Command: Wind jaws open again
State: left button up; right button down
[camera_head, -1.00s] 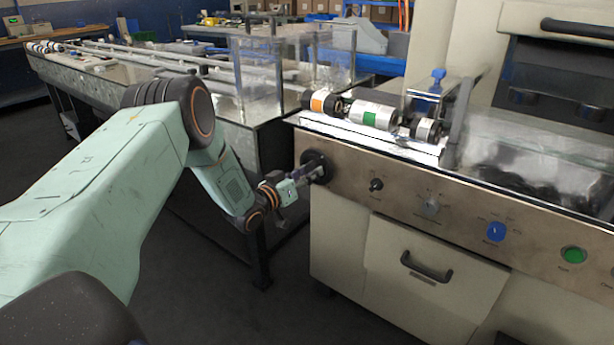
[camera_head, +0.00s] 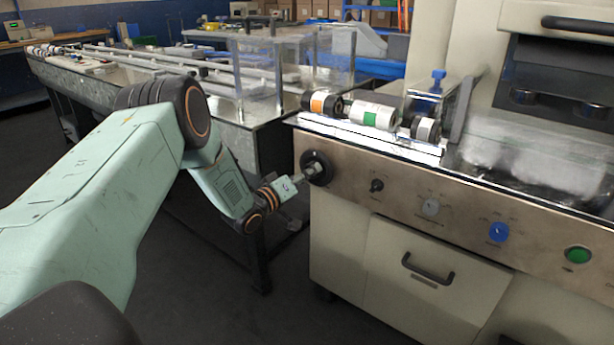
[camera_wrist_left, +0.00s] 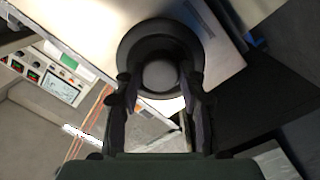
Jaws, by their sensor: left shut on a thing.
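A round black handwheel (camera_head: 317,168) sits on the left end of the machine's brushed metal front panel. In the left wrist view the handwheel (camera_wrist_left: 160,45) shows a dark rim and a grey rounded centre. My left gripper (camera_head: 303,176) reaches it from the left and is shut on it. In the left wrist view the two fingers of my left gripper (camera_wrist_left: 160,88) lie on either side of the grey centre. The exact contact is partly hidden by the fingers. The jaws that the wheel drives cannot be made out. My right gripper is not in view.
Labelled rolls (camera_head: 373,115) lie on the machine's top. A black knob (camera_head: 376,185), a blue knob (camera_head: 499,231) and a green button (camera_head: 577,255) sit along the panel. A cabinet handle (camera_head: 428,270) is below. A conveyor table (camera_head: 190,95) stands behind my left arm.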

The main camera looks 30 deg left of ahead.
pick_arm(q)
jog(key=shift+f, duration=0.1)
jog(key=o, duration=1.1)
jog(key=shift+o, duration=0.2)
jog(key=s+a, duration=0.1)
jog(key=s, duration=1.1)
jog(key=shift+a, duration=0.25)
